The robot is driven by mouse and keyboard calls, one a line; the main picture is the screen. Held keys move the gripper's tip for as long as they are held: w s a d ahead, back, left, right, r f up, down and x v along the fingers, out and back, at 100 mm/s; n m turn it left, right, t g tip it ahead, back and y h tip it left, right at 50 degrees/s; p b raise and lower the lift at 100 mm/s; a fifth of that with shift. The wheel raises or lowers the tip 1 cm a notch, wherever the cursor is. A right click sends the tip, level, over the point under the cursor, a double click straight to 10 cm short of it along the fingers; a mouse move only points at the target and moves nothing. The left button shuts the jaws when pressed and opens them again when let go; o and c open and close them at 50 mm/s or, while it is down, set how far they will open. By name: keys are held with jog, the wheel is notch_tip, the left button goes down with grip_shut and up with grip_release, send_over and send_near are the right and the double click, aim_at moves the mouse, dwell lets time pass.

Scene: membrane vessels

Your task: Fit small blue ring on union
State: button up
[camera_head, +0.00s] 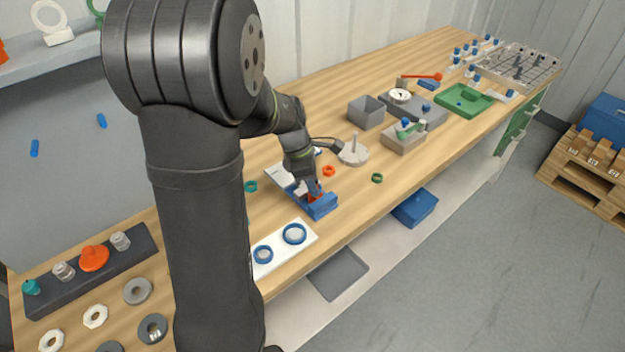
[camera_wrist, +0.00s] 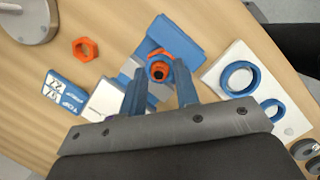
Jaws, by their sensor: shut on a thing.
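The orange union (camera_wrist: 160,54) sits in a blue holder (camera_wrist: 184,37) on the workbench; it is partly hidden in the head view. My gripper (camera_wrist: 159,72) is right over the union, with its two blue fingers on either side of a small dark round thing. I take this to be the small blue ring (camera_wrist: 158,71), held at the fingertips; its edge is hard to make out. I cannot tell whether it touches the union. In the head view my gripper (camera_head: 313,188) reaches down to the blue holder (camera_head: 322,207).
A white plate (camera_wrist: 216,75) beside the holder bears a larger blue ring (camera_wrist: 239,78) and another blue ring (camera_wrist: 272,109). An orange nut (camera_wrist: 85,49) and a blue-and-white card (camera_wrist: 66,93) lie on the other side. A round grey base (camera_head: 353,154) stands behind.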

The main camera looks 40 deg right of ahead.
jog(key=o, duration=1)
jog(key=v, duration=1.7)
jog(key=shift+r, duration=0.25)
jog(key=shift+s, duration=0.1)
jog(key=x, duration=1.7)
jog(key=shift+f, duration=0.2)
jog(key=shift+r, duration=0.25)
